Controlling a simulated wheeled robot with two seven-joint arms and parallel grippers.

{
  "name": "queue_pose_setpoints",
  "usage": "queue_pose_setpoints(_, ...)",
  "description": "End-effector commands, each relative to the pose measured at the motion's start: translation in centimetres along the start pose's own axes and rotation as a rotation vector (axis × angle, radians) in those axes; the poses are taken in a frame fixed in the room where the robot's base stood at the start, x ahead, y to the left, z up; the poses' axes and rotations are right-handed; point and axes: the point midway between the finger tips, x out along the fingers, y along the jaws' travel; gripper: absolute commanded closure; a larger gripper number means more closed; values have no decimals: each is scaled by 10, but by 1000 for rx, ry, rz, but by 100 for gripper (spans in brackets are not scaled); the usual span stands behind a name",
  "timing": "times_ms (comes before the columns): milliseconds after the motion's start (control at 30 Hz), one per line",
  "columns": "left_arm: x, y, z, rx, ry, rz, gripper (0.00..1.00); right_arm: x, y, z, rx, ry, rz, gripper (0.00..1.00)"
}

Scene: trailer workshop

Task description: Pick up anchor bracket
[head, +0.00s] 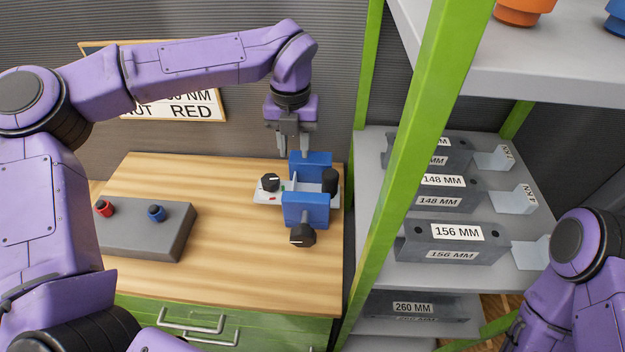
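My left gripper (295,148) points down just above the back of a blue vise (305,210) on the wooden bench. Its two fingers show a gap with nothing visible in it. The vise has two blue jaws, dark knobs and a light grey plate between the jaws. Several dark grey brackets stand on the shelf, such as the one labelled 156 MM (455,243) and one labelled 148 MM (440,190). Which part is the anchor bracket, I cannot tell. My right arm shows at the lower right; its gripper is out of view.
A grey block (150,235) with a red and a blue knob sits on the left of the bench (225,265). A green post (405,150) stands between bench and shelves. A 260 MM part (415,305) lies on a lower shelf. The bench front is clear.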

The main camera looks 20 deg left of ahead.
Motion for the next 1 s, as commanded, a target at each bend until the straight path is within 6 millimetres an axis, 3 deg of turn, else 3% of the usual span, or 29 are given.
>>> queue_pose_setpoints(533,88,1,-3,-1,5,2,65,-26,3,-11,0,-1,0,57)
queue_pose_setpoints(833,99,0,-2,1,1,1,65,-26,3,-10,0,-1,1,57)
queue_pose_setpoints(933,99,0,-2,1,1,1,97,-26,3,-10,0,-1,1,57)
queue_pose_setpoints(1000,99,0,-2,1,1,1,100,-26,3,-10,0,-1,1,57)
